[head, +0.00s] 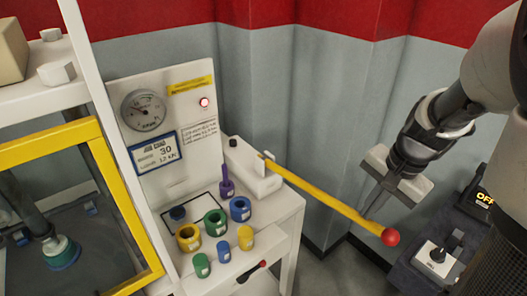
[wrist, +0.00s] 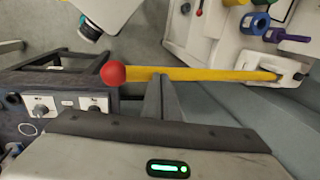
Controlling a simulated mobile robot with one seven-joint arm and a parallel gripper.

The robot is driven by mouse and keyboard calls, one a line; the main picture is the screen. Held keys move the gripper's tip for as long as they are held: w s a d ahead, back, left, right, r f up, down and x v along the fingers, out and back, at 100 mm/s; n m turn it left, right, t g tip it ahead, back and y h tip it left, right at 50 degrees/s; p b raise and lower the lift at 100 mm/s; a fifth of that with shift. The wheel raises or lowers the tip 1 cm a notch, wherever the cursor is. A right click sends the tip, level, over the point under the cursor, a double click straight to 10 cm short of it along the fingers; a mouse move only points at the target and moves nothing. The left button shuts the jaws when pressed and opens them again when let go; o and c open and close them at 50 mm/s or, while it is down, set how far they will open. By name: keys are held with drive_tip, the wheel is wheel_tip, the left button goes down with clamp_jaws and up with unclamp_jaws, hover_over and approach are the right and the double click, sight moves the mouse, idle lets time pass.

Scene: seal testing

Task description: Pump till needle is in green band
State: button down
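The pump lever (head: 322,196) is a long yellow bar with a red ball knob (head: 390,236), sloping down from a white pump block (head: 252,170). In the wrist view the lever (wrist: 210,75) runs across the picture, with its knob (wrist: 113,73) at left. My gripper (head: 369,213) points down at the lever close to the knob. In the wrist view its fingers (wrist: 160,80) are together, and their tips overlap the lever's edge; I cannot tell whether they touch it. The round gauge (head: 143,110) is on the white panel; its needle and green band are too small to read.
A placard (head: 156,152) under the gauge reads 30 and 12 kN. Several coloured rings (head: 215,222) stand on the white bench. A yellow-framed guard (head: 104,170) is at left. A dark control box (head: 440,262) with a switch and an OFF sign is at lower right.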

drive_tip(key=shift+s+f+b, duration=0.1)
drive_tip(key=shift+f+b, duration=2.55)
drive_tip(key=shift+f, duration=0.9)
drive_tip(key=r+p, duration=0.7)
drive_tip(key=r, duration=0.2)
drive_tip(key=shift+w+a+p, duration=0.15)
drive_tip(key=shift+w+p, duration=0.05)
drive_tip(key=shift+p, duration=0.15)
drive_tip(key=s+d+r+p, duration=0.1)
drive_tip(key=s+d+r, duration=0.1)
drive_tip(key=r, duration=0.4)
drive_tip(key=shift+s+d+r, duration=0.25)
drive_tip(key=shift+s+r, duration=0.15)
drive_tip(key=shift+s, duration=0.2)
